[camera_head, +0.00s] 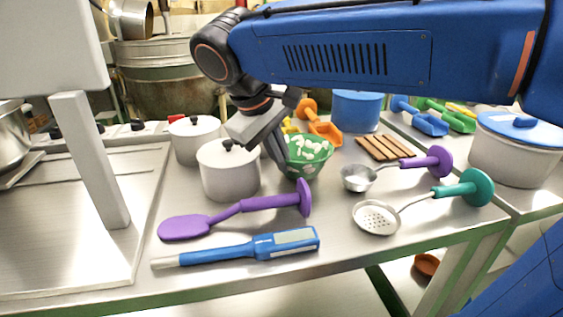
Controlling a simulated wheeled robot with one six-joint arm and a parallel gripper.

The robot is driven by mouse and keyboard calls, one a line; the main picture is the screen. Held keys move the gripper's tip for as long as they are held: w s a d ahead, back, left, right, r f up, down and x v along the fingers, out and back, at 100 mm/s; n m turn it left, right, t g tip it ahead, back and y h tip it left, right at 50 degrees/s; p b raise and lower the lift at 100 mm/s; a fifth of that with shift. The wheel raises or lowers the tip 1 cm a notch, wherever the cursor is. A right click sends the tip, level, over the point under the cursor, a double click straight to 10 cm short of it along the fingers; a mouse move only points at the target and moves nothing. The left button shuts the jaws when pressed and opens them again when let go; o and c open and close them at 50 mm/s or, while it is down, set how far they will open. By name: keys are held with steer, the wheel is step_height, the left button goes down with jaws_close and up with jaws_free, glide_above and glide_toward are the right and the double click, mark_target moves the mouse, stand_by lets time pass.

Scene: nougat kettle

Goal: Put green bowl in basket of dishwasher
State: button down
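The green bowl (308,157) has white patches and sits upright on the steel table, right of a lidded white pot. My gripper (268,143) is at the bowl's left side. A dark finger reaches down by its left rim and covers part of it. I cannot tell whether the finger touches the bowl, or whether the gripper is open or shut. No dishwasher basket can be made out. A pale panel on a post (92,160) stands over a steel surface at the left; I cannot tell if it belongs to the dishwasher.
White pots (230,175) (194,143) stand close left of the bowl. A purple spoon (240,208) and a blue tool (245,248) lie in front. A small ladle (358,178) and a skimmer (377,217) lie right. A blue pot (356,109) and orange scoop (322,128) are behind.

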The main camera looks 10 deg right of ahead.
steer(key=shift+f, duration=0.45)
steer(key=shift+f, duration=0.1)
steer(key=c, duration=2)
jaws_free()
